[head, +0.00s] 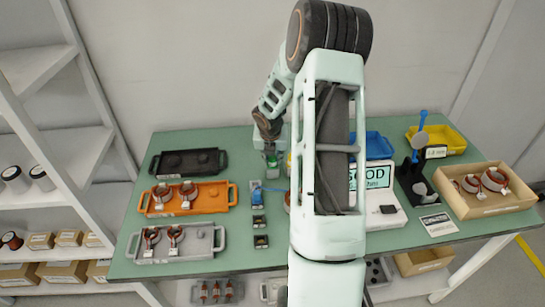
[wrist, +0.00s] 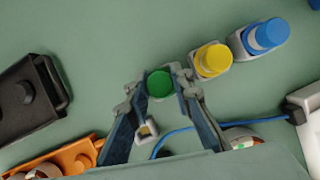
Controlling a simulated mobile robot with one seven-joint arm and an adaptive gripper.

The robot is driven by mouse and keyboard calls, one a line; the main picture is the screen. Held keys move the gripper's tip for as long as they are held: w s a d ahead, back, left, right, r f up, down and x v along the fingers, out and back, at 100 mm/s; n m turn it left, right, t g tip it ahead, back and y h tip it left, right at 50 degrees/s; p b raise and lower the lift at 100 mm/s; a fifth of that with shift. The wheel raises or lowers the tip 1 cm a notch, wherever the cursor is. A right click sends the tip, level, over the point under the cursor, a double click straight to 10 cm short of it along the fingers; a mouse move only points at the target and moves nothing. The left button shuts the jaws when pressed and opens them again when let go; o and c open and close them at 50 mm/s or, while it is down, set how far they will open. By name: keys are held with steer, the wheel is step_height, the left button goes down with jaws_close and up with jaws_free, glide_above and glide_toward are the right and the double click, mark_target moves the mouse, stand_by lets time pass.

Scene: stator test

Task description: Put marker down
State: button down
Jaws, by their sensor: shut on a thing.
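A green marker (wrist: 160,84) shows end-on between the fingertips of my gripper (wrist: 157,90) in the wrist view. The fingers are shut on it, one on each side. In the head view my gripper (head: 269,146) is low over the table (head: 232,150), with the green marker (head: 271,159) just under it. Whether the marker's lower end touches the table or a holder is hidden. A yellow marker (wrist: 213,59) and a blue marker (wrist: 265,36) stand in pale holders in a row to the upper right in the wrist view, apart from my gripper.
A black tray (head: 165,163), an orange tray (head: 148,204) and a grey tray (head: 140,248) lie on the left. A blue cable (wrist: 175,133) runs below my fingers in the wrist view. Bare table lies above the markers.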

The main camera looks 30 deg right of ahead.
steer(key=shift+f, duration=0.2)
steer(key=c, duration=1.7)
jaws_free()
steer(key=shift+r, duration=0.1)
steer(key=shift+r, duration=0.2)
steer(key=p+v, duration=0.1)
steer(key=v, duration=1.1)
steer(key=shift+d+r+p, duration=0.1)
steer(key=shift+r+p, duration=0.15)
steer(key=shift+p, duration=0.1)
steer(key=shift+w, duration=0.1)
